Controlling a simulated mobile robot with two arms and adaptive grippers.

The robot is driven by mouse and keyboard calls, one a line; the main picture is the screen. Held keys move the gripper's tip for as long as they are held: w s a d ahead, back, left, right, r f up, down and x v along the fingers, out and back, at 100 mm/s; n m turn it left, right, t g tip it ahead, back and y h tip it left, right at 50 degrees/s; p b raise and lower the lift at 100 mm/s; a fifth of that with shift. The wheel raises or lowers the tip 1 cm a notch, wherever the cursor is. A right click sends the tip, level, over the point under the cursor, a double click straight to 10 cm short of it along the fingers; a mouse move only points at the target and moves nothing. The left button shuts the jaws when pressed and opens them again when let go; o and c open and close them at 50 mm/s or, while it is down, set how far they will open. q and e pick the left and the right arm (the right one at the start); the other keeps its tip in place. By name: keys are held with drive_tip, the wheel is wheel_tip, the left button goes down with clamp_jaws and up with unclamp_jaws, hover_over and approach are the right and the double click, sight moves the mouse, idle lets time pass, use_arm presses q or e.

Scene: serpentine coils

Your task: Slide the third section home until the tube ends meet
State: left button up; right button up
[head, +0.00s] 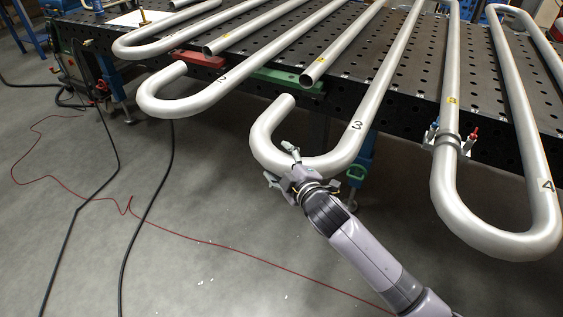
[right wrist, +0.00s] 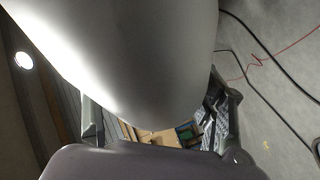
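The third section (head: 336,158) is a pale metal U-bend marked 3, hanging past the table's front edge. Its short leg's open end (head: 287,99) stands apart from the facing open end of a straight tube (head: 313,79), with a visible gap. My right gripper (head: 279,162) is at the left part of the bend, one finger on each side of the tube. In the right wrist view the pale tube (right wrist: 150,60) fills the upper middle, and the fingers (right wrist: 156,122) stand wide apart beside it. Whether they press on it is unclear. My left gripper is out of view.
The perforated table (head: 400,65) carries more coils. The second section (head: 190,105) at left also shows an end gap. The coil marked 4 (head: 495,240) overhangs at right, with a clamp (head: 450,142) on its tube. Cables lie on the floor; floor left of my arm is otherwise mostly clear.

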drive_tip(key=shift+s+f, duration=0.1)
drive_tip(key=shift+f, duration=0.05)
clamp_jaws()
idle(0.5)
